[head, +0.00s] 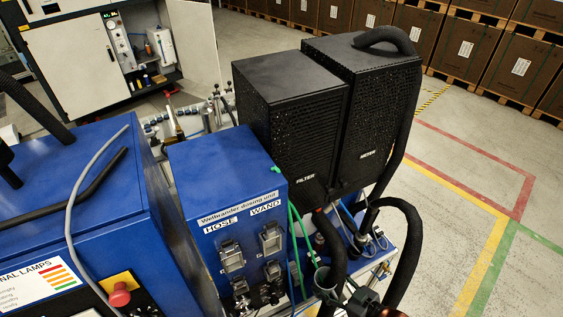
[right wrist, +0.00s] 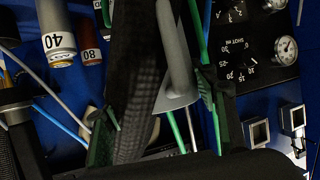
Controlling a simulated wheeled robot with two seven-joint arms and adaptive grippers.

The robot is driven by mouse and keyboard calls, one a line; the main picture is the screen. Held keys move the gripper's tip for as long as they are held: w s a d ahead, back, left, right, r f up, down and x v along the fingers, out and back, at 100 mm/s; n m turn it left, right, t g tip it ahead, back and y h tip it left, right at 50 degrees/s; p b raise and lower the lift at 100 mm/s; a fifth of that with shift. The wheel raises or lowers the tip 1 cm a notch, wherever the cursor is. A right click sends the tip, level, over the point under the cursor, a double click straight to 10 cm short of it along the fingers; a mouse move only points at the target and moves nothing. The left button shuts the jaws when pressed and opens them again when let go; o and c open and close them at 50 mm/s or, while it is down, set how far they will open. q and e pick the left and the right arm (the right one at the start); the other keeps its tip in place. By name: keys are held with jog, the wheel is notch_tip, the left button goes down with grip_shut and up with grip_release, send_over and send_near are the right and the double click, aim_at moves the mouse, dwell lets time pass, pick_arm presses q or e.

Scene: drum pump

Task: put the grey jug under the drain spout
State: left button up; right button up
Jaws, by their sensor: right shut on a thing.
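The grey jug (head: 322,279) shows at the bottom centre of the head view as a small grey rim, partly hidden. My right gripper (head: 343,291) is beside it, low in front of the black cabinets. In the right wrist view, a grey curved part, apparently the jug's handle (right wrist: 180,62), lies between the dark green fingers of my right gripper (right wrist: 160,115), which is shut on it. A thick black hose passes close to the fingers there and hides part of the scene. I cannot make out the drain spout. My left gripper is not in view.
Black cabinets marked FILTER (head: 290,120) and METER (head: 365,110) stand behind the gripper. A blue dosing unit (head: 225,190) stands left of it. A thick black hose (head: 408,250) loops close on the right. Open floor lies right.

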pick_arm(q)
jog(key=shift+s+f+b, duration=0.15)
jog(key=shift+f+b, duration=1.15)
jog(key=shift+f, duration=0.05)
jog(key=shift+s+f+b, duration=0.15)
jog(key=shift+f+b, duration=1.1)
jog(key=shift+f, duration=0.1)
pick_arm(e)
jog(key=w+d+r+m+t+h, duration=0.3)
jog(key=w+r+m+h, duration=0.4)
jog(key=w+r, duration=0.3)
jog(key=shift+w+m+h, duration=0.4)
jog(key=shift+h, duration=0.2)
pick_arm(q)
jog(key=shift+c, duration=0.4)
pick_arm(e)
jog(key=shift+a+r, duration=0.1)
